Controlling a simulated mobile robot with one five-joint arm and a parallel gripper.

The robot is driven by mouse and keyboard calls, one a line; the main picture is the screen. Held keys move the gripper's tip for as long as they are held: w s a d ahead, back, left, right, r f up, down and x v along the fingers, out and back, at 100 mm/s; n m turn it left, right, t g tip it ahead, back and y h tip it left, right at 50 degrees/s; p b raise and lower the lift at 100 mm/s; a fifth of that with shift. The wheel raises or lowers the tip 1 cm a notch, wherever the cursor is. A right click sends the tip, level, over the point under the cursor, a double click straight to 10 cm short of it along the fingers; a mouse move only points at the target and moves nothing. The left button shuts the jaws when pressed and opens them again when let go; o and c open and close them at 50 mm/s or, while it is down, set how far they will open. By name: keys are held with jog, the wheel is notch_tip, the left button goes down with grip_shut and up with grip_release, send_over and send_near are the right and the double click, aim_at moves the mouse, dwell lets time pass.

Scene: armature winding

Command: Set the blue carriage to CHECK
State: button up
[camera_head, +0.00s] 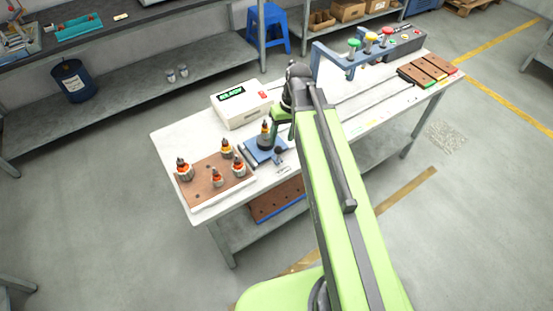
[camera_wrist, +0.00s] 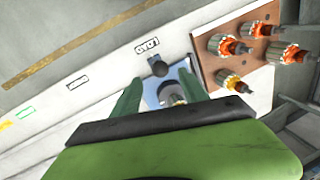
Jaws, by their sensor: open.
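The blue carriage (camera_head: 262,152) sits on the white bench next to the brown board, with an upright armature (camera_head: 264,136) on it. In the wrist view the carriage (camera_wrist: 152,102) lies between and beyond my fingers, with a dark round knob (camera_wrist: 158,67) on its near-label side. The knob is beside a printed label that seems to read LOAD (camera_wrist: 147,46). My gripper (camera_wrist: 160,78) is open, its green fingers spread above the carriage and apparently holding nothing. In the head view my gripper (camera_head: 283,116) is partly hidden by my arm. I cannot read which label is CHECK.
A brown board (camera_head: 207,190) with several armatures stands at the bench's left end. A white box with a green display (camera_head: 240,103) is behind the carriage. More labels (camera_wrist: 78,82) line the bench edge.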

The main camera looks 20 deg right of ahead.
aim_at(279, 147)
jog(key=f+b, duration=0.3)
jog(key=a+f+b, duration=0.1)
jog(key=f+b, duration=0.2)
jog(key=f, duration=0.1)
jog(key=shift+s+a+f, duration=0.1)
jog(key=shift+a+f, duration=0.1)
jog(key=shift+r, duration=0.1)
grip_shut()
dwell(0.9)
